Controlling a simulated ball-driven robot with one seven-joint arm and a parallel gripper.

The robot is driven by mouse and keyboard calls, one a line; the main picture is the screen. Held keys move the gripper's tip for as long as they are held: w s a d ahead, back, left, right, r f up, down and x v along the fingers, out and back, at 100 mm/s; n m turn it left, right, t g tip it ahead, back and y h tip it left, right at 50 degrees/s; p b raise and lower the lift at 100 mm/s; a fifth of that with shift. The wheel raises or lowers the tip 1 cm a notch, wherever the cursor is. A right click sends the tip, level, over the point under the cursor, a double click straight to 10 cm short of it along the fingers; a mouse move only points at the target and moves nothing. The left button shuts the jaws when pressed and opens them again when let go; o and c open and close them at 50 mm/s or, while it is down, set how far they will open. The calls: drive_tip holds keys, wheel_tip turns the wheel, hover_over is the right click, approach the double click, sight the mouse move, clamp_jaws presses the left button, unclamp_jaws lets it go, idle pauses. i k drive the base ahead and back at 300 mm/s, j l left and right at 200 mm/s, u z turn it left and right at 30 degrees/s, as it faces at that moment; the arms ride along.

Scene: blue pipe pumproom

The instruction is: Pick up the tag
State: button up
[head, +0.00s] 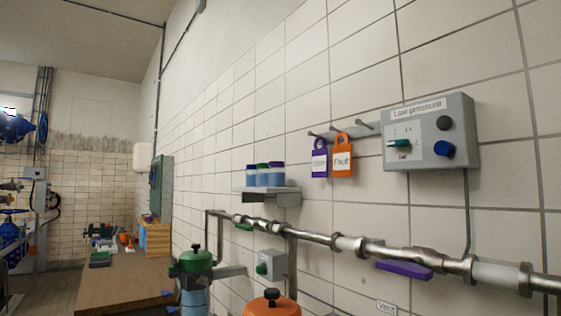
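Two tags hang side by side from a rail of hooks (345,132) on the tiled wall. The purple tag (320,160) hangs on the left, with a white label too small to read surely. The orange tag (342,158) hangs on the right, with a white label that seems to read "Fault". The orange tag stands close beside the purple one. One hook to the right looks empty. My gripper does not show in the head view.
A grey "Low pressure" box (430,133) is right of the tags. A small shelf (268,194) with blue jars (264,176) is left. A pipe (320,237) with a purple lever (404,269) runs below. A workbench (120,283) stands at left.

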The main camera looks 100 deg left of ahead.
sight(320, 157)
drive_tip(key=u, duration=2.15)
